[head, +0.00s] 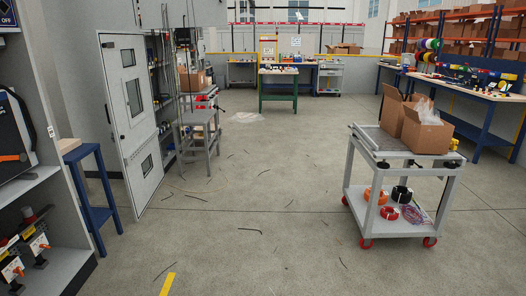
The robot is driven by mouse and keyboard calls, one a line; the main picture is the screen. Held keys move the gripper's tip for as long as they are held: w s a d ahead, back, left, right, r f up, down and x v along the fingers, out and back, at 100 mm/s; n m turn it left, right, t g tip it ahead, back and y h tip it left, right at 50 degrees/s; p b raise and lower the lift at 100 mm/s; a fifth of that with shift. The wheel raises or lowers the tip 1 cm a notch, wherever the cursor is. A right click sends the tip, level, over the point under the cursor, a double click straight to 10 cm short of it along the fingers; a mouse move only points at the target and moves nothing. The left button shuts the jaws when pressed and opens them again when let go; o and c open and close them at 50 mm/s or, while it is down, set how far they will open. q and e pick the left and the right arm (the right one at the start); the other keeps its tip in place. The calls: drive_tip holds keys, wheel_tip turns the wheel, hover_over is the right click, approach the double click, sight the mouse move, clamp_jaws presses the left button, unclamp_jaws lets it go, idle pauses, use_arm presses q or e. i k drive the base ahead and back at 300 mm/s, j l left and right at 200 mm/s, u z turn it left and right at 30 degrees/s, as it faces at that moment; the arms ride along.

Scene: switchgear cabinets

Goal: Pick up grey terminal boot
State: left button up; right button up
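I cannot make out a grey terminal boot anywhere in the head view. Small items lie on the far green-legged table (279,71) and on the long blue workbench (470,87) at the right, but they are too small to tell apart. Neither of my grippers is in view.
A cart (405,146) with open cardboard boxes (426,133) and cable coils (389,213) stands at the right. The middle floor is open, with scattered dark strips.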

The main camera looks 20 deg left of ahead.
sight(27, 211)
drive_tip(key=i+j+u, duration=0.1)
drive_tip(key=i+u, duration=0.2)
drive_tip(key=u, duration=0.2)
drive_tip(key=i+u, duration=0.45)
drive_tip(key=i+l+u, duration=0.15)
drive_tip(key=u, duration=0.35)
drive_tip(key=i+l+u, duration=0.25)
drive_tip(key=u, duration=0.25)
drive_tip(key=i+l+u, duration=0.15)
drive_tip(key=i+u, duration=0.25)
drive_tip(key=i+l+u, duration=0.2)
drive_tip(key=u, duration=0.15)
drive_tip(key=i+l+u, duration=0.25)
drive_tip(key=l+u, duration=0.15)
